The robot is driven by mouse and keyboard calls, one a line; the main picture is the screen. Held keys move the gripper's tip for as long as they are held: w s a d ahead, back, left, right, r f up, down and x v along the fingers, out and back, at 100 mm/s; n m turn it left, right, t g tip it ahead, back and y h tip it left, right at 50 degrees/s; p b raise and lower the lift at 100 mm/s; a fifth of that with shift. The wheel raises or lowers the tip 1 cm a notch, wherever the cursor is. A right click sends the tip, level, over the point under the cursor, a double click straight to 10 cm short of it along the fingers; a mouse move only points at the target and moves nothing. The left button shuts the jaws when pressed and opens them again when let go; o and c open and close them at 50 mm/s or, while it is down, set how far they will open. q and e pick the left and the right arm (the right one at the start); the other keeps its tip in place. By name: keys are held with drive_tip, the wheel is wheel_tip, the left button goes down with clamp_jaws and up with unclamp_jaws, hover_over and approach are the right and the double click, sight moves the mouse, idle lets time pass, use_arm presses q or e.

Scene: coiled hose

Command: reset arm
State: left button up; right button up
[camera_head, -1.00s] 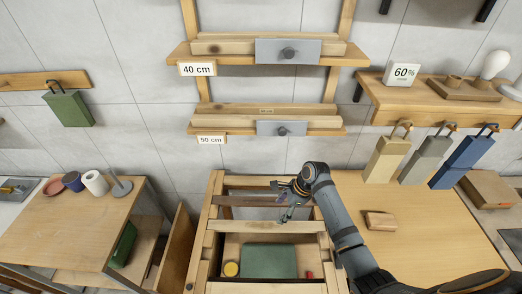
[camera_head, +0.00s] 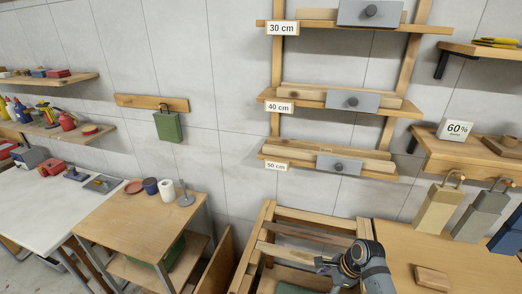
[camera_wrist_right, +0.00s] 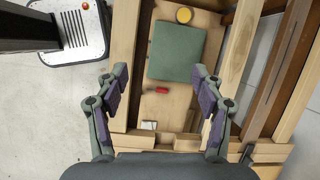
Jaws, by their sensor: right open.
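My left gripper is not in view.
Wall shelves labelled 30, 40 and 50 cm (camera_head: 277,166) stand above the frame. A wooden table (camera_head: 135,222) with a white roll (camera_head: 167,190) is to its left.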

drive_tip(key=s+d+r+n+t+h, duration=0.1)
drive_tip(key=s+d+r+n+h, duration=0.15)
drive_tip(key=s+n, duration=0.65)
drive_tip(key=s+d+r+n+t+h, duration=0.1)
drive_tip(key=s+d+r+n+h, duration=0.2)
drive_tip(key=s+n, duration=0.6)
wheel_tip(320, 180, down, 29)
drive_tip(key=d+n+g+b, duration=0.1)
drive_tip(key=n+b, duration=0.1)
drive_tip(key=b, duration=0.4)
use_arm(q)
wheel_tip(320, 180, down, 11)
drive_tip(key=b, duration=0.5)
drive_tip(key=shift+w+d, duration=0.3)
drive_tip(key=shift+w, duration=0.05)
use_arm(e)
drive_tip(key=s+d+f+g, duration=0.1)
drive_tip(key=s+f, duration=1.8)
drive_tip(key=f, duration=0.4)
drive_tip(key=shift+s+d+f+y, duration=0.15)
drive_tip(key=shift+d+f+y, duration=0.1)
drive_tip(key=shift+d+y, duration=0.1)
